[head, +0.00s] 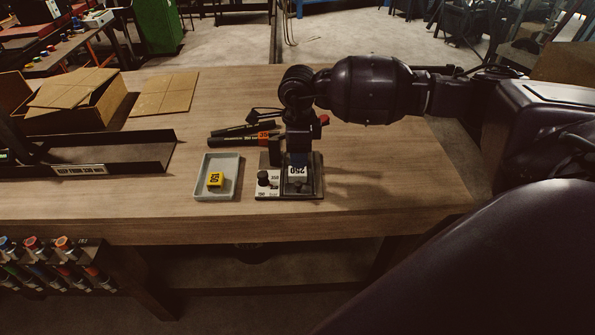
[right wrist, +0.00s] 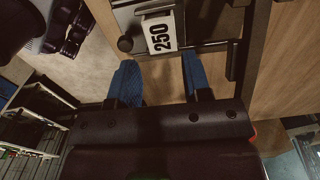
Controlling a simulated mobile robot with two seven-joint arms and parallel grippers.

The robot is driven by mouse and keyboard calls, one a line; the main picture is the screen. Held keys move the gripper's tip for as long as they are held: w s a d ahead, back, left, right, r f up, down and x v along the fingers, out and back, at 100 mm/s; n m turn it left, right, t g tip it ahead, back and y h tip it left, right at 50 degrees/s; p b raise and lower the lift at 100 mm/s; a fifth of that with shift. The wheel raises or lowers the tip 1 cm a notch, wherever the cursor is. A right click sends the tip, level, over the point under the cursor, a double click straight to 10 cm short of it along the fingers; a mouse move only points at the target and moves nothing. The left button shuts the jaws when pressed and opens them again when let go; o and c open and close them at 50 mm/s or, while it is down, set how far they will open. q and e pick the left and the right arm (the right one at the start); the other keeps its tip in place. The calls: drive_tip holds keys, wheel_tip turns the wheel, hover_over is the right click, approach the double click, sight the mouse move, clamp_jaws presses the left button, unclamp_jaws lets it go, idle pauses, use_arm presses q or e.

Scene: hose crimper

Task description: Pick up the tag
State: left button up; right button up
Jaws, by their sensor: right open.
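A white tag (head: 299,171) with "250" in black sits on a small dark fixture (head: 318,188) on the wooden table. It also shows in the right wrist view (right wrist: 160,32), just beyond my fingertips. My right gripper (head: 299,157) is over the fixture. In the right wrist view its two blue fingers (right wrist: 161,76) are apart with nothing between them. A yellow tag (head: 215,179) with black digits lies in a shallow grey tray (head: 234,177) left of the fixture. My left gripper is not in view.
A black knob (head: 263,178) stands on the fixture left of the white tag. Marker-like tools (head: 235,140) lie behind the tray. A dark rack (head: 105,170) and cardboard box (head: 112,98) are at the left. The front right of the table (head: 400,185) is clear.

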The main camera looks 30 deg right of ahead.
sight(297, 170)
wheel_tip(297, 170, down, 5)
drive_tip(key=shift+w+r+p, duration=0.15)
drive_tip(key=shift+r+p, duration=0.05)
drive_tip(key=shift+p, duration=0.45)
drive_tip(key=shift+f, duration=0.35)
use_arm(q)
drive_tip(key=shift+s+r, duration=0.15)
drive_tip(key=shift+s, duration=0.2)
use_arm(e)
drive_tip(key=shift+f, duration=0.2)
drive_tip(key=c, duration=0.6)
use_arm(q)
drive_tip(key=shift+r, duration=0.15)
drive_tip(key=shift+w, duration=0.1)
use_arm(e)
drive_tip(key=shift+r, duration=0.1)
